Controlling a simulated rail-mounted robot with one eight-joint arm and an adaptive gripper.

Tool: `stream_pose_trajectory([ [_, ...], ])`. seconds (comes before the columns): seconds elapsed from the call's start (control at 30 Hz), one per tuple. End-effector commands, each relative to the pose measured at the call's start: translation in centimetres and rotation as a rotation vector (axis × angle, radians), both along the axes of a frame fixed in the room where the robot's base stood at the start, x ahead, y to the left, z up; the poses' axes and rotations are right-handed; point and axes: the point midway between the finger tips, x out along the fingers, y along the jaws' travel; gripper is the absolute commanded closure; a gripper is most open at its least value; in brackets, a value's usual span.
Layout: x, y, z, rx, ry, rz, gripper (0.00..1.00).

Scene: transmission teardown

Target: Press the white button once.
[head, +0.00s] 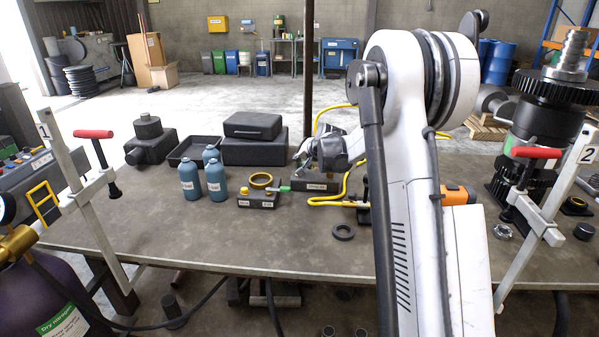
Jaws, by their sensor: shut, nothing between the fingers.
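I cannot make out a white button for certain. A small dark control box (258,203) with white labels stands on the workbench, with a yellow knob on its left and a green part on its right. A dark labelled block (317,186) lies just right of it. My gripper (301,164) is shut and empty, above the left part of this block and right of the control box. My wrist hides part of what lies behind it. A control panel (22,163) with small coloured buttons is at the far left; their colours are hard to tell.
Blue bottles (190,181) and a brass ring (261,181) stand close by on the workbench (200,238). Black cases (254,140) are behind. A yellow hose (344,188) runs right of the block. Clamps (92,200) stand at the left and right edges. The front middle is mostly clear.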

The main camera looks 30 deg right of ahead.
Motion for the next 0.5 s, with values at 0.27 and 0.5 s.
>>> stream_pose_trajectory([
  [0.27, 0.00, 0.00, -0.30, 0.000, 0.000, 0.000, 1.00],
  [0.5, 0.00, 0.00, -0.55, 0.000, 0.000, 0.000, 1.00],
])
